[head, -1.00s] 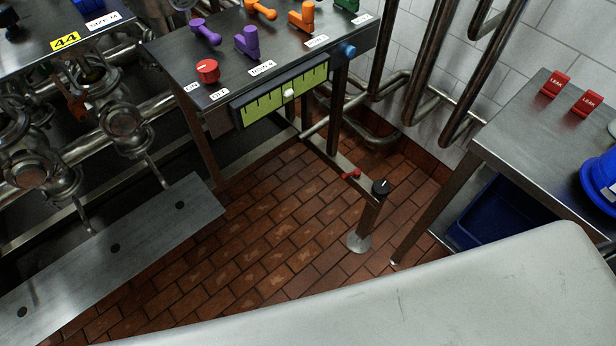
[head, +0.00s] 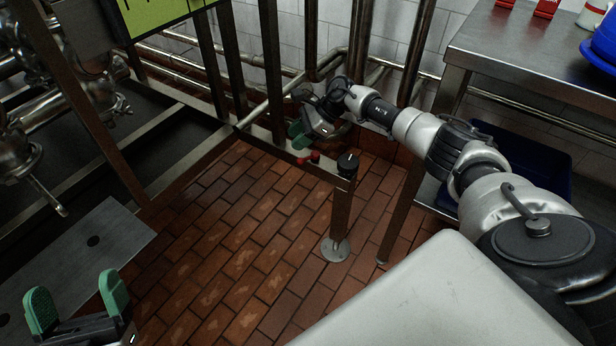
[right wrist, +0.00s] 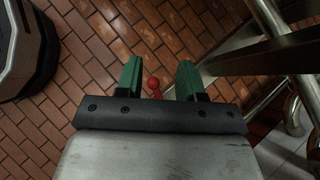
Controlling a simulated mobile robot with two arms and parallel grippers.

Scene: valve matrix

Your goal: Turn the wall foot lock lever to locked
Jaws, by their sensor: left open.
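The red foot lock lever (head: 308,159) sits low on a steel rail by the wall, left of a black-topped post (head: 348,163). My right gripper (head: 298,136) reaches in from the right and hangs just above and left of the lever. In the right wrist view the lever's red ball end (right wrist: 154,84) shows between the green fingers of my open right gripper (right wrist: 159,78). I cannot tell whether the fingers touch it. My left gripper (head: 76,296) is open and empty at the lower left, far from the lever.
A steel table (head: 480,50) with a blue bin (head: 535,155) beneath stands at the right. Pipes (head: 415,50) run along the tiled wall. A steel plate (head: 70,265) lies at the left. The brick floor (head: 220,240) in the middle is clear.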

